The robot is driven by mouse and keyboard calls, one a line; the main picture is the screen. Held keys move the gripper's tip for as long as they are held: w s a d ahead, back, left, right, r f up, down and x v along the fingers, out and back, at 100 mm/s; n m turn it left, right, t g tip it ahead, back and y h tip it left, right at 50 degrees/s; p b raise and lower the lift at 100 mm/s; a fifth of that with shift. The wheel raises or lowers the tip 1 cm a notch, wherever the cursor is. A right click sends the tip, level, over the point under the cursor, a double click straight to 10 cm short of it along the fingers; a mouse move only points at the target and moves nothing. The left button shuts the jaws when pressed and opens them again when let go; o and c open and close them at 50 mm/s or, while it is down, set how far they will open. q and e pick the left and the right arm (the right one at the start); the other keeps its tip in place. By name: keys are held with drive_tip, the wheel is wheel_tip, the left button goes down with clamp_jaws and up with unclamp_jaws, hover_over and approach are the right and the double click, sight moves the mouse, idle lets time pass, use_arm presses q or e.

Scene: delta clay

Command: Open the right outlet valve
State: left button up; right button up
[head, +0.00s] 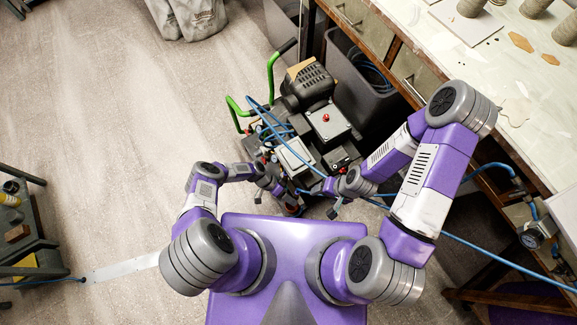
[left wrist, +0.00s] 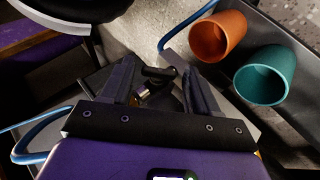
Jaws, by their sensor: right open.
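The compressor (head: 325,122) stands ahead of my base in the head view, black with green handles. In the left wrist view a small black handle (left wrist: 158,72) with a brass fitting (left wrist: 143,91) shows between the fingers of my left gripper (left wrist: 155,78). The fingers are apart, and I cannot tell whether they touch the handle. My left gripper is small and partly hidden at the compressor's near side in the head view. My right gripper (head: 336,209) is open near the compressor's near right corner. I cannot make out which fitting is the right outlet valve.
An orange cup (left wrist: 217,37) and a teal cup (left wrist: 266,82) show beyond the left gripper. Open floor lies left.

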use_arm(q)
drive_tip(key=shift+o, duration=0.4)
drive_tip(key=shift+r, duration=0.1)
drive_tip(key=p+v, duration=0.1)
drive_tip(key=v, duration=0.6)
drive_tip(key=shift+a+p, duration=0.2)
drive_tip(key=shift+p, duration=0.2)
drive_tip(key=shift+r, duration=0.1)
